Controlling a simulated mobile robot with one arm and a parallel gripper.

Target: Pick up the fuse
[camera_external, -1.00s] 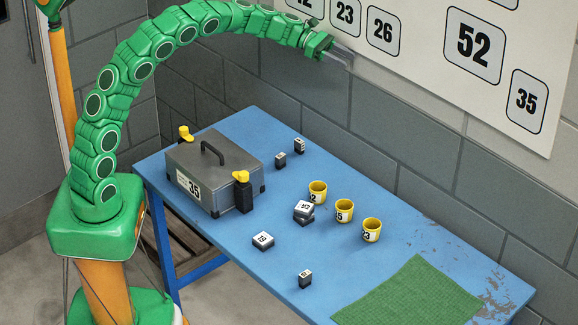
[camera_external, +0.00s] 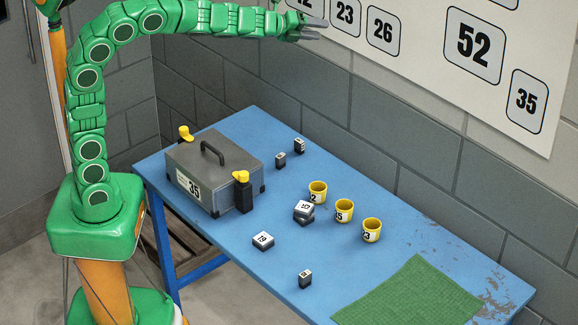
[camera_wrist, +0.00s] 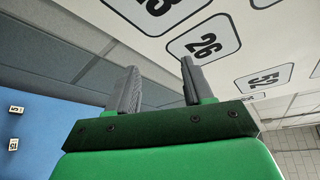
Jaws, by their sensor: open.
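Nothing in view is plainly marked as a fuse; I cannot tell which piece is the fuse. Small dark numbered blocks stand on the blue table: two at the back (camera_external: 280,160) (camera_external: 299,146) and one at the front (camera_external: 305,279). Flatter blocks with white tops sit mid-table, one alone (camera_external: 263,241) and a stacked pair (camera_external: 304,211). My gripper (camera_external: 318,29) is high above the table by the wall sign. In the wrist view its fingers (camera_wrist: 160,75) are apart with nothing between them. Two small blocks (camera_wrist: 16,109) (camera_wrist: 13,144) show at the left edge there.
A grey case (camera_external: 214,165) marked 35, with a handle and yellow latches, stands at the table's left. Yellow numbered cups (camera_external: 318,193) (camera_external: 344,211) (camera_external: 371,230) stand mid-table. A green mat (camera_external: 410,295) lies at the right. The numbered sign (camera_external: 430,50) is on the wall.

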